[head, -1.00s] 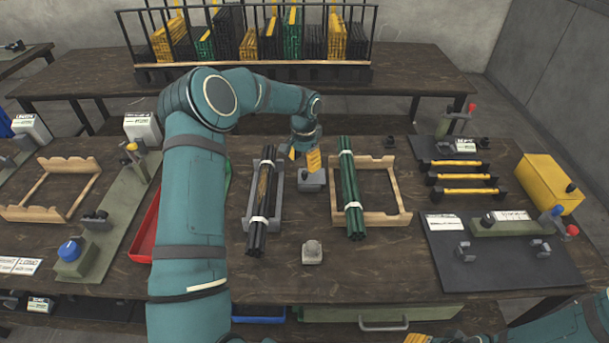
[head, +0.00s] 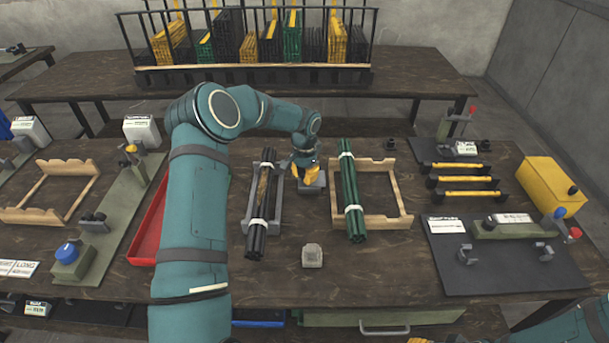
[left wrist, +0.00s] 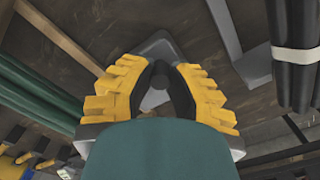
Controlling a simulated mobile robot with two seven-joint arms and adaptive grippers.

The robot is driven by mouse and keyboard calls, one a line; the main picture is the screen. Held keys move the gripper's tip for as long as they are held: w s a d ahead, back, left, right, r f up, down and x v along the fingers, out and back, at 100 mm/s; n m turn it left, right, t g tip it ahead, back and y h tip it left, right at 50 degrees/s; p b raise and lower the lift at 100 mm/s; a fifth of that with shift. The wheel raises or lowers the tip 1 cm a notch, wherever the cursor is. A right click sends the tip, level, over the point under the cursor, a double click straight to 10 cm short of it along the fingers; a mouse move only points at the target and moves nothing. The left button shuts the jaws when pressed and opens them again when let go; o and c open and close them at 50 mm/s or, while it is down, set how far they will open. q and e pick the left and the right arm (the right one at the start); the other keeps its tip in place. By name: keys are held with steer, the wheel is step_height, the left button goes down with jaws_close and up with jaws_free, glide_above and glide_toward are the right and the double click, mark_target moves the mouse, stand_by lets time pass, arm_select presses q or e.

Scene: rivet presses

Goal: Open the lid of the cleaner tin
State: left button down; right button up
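A small grey box-like thing (head: 313,189) stands on the bench between the two bundles of rods; I take it for the cleaner tin, though no label shows. In the left wrist view the gripper's yellow-padded fingers (left wrist: 160,72) are apart, one on each side of the knob; contact is not clear. Only a yellow bit of my right gripper (head: 422,340) shows at the bottom edge.
Dark rods (head: 265,195) in a grey holder stand close left of the tin. Green rods (head: 350,200) on a wooden rack (head: 402,215) stand close right. A small grey block (head: 312,256) sits in front. A red tray (head: 148,235) lies left, partly behind my left arm.

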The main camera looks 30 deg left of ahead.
arm_select(q)
steer(key=shift+d, duration=0.1)
steer(key=shift+s+d+n, duration=0.2)
steer(key=shift+d+n, duration=0.55)
steer(key=shift+n, duration=0.45)
steer(key=d+n, duration=0.2)
steer(key=n, duration=0.1)
steer(key=shift+d+n+b, duration=0.1)
steer(key=shift+n+b, duration=0.2)
steer(key=shift+b, duration=0.05)
steer(key=d+n, duration=0.2)
steer(key=n, duration=0.1)
steer(key=shift+w, duration=0.3)
steer(key=shift+w+d+n+p, duration=0.15)
steer(key=shift+w+d+n, duration=0.2)
steer(key=shift+n, duration=0.45)
steer(key=shift+w+d+n+p, duration=0.15)
steer(key=shift+d+n, duration=0.25)
steer(key=shift+n, duration=0.4)
steer(key=c, duration=0.8)
jaws_free()
steer(key=shift+c, duration=0.2)
